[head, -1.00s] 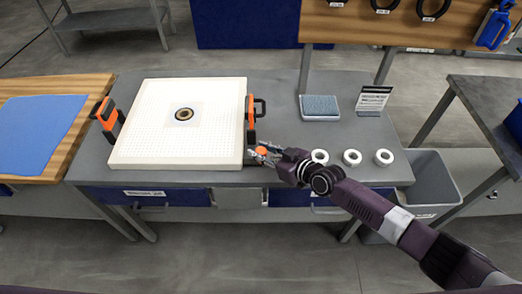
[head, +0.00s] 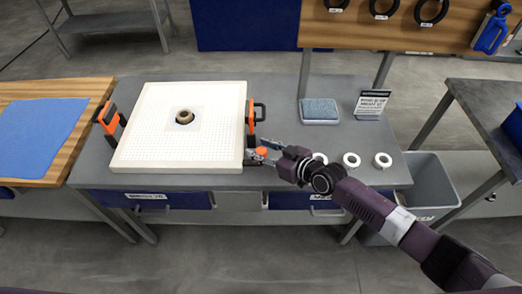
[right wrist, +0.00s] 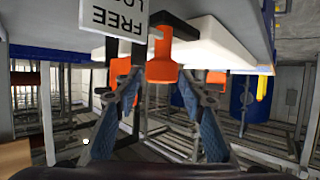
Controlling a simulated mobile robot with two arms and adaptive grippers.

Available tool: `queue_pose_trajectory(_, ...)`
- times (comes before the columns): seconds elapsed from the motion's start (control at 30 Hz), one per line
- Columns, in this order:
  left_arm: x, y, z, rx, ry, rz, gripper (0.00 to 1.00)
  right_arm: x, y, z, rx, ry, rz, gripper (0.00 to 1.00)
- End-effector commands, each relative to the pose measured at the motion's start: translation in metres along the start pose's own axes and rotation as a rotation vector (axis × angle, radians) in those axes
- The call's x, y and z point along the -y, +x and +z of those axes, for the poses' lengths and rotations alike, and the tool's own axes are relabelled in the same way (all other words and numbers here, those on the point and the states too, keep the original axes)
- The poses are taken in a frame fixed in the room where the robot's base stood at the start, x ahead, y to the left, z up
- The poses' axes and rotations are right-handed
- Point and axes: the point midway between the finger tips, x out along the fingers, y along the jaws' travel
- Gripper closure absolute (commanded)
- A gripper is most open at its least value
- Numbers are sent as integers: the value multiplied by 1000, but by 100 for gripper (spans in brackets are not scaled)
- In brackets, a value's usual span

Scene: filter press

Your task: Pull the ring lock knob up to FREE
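The orange ring lock knob (head: 261,151) is at the bench's front edge, by the white plate's front right corner. In the right wrist view the knob (right wrist: 163,62) stands beside an upside-down FREE/LOCK label (right wrist: 118,18), partly cut off. My right gripper (right wrist: 160,88) has its fingers spread on both sides of the knob, with gaps visible. It also shows around the knob in the head view (head: 262,157). A brownish ring piece (head: 185,117) stands up from the middle of the white plate (head: 150,145). My left gripper is out of view.
Orange clamps (head: 110,119) (head: 251,121) flank the plate. Several white rings, a blue-grey pad (head: 319,109) and a sign (head: 371,103) are on the bench's right side. A grey bin (head: 434,185) stands to the right.

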Motion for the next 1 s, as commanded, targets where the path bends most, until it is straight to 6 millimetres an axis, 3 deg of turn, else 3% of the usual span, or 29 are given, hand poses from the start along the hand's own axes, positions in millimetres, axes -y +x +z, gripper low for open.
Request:
queue_pose_trajectory(0.3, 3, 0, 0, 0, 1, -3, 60, 1, 0, 3, 6, 1, -1, 56)
queue_pose_trajectory(0.47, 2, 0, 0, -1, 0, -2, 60, 1, -11, 4, 7, 1, -2, 56)
queue_pose_trajectory(1.0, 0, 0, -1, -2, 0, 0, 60, 0, -106, 3, 6, 0, -1, 56)
